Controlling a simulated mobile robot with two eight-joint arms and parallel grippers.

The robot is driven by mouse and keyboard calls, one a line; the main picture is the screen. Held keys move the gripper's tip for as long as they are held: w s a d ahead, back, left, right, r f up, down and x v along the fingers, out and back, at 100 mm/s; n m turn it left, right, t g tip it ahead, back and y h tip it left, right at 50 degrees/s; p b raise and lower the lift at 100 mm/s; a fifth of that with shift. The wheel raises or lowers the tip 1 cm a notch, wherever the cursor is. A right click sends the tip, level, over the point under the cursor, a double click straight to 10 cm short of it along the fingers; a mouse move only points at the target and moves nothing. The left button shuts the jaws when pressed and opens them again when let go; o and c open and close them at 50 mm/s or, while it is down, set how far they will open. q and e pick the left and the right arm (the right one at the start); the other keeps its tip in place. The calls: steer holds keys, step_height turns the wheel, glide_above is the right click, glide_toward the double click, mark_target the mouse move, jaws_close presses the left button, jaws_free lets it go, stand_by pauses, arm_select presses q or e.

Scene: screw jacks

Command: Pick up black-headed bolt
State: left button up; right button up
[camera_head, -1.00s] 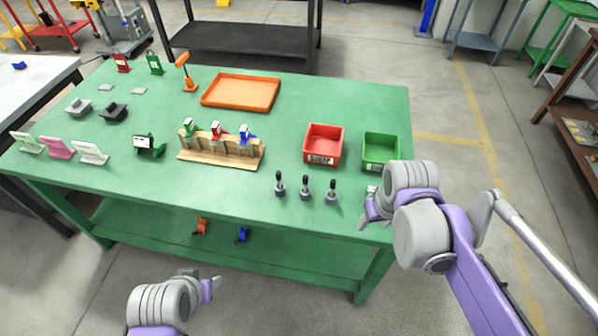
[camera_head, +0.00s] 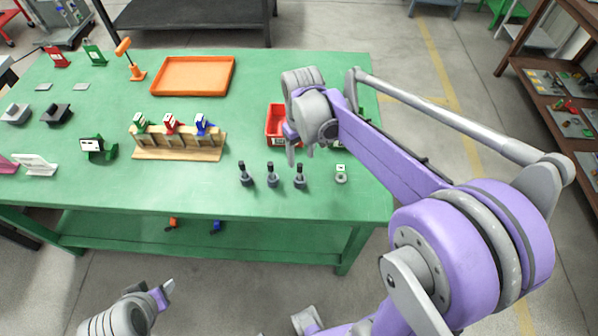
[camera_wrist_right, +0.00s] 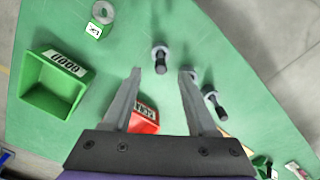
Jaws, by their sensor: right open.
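Three black-headed bolts stand upright in a row near the front edge of the green table: the left bolt (camera_head: 246,174), the middle bolt (camera_head: 272,175) and the right bolt (camera_head: 299,176). My right gripper (camera_head: 300,153) is open and empty, above the table just behind the right bolt. In the right wrist view its fingers (camera_wrist_right: 161,76) are spread, with one bolt (camera_wrist_right: 160,62) seen between the tips. Another bolt (camera_wrist_right: 213,103) stands to the right there, and a finger partly hides one more. My left gripper (camera_head: 163,294) is low in front of the table; its jaw gap is unclear.
A red bin (camera_head: 276,125) is partly behind my right arm. A green bin (camera_wrist_right: 53,86) shows in the right wrist view. A washer with a labelled block (camera_head: 341,174) lies right of the bolts. A wooden holder (camera_head: 178,150) and an orange tray (camera_head: 193,76) are farther left.

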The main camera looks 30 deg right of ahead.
mark_target(300, 165)
step_height(300, 165, down, 5)
steer(key=shift+w+f, duration=0.15)
steer(key=shift+a, duration=0.1)
jaws_close()
stand_by(0.3)
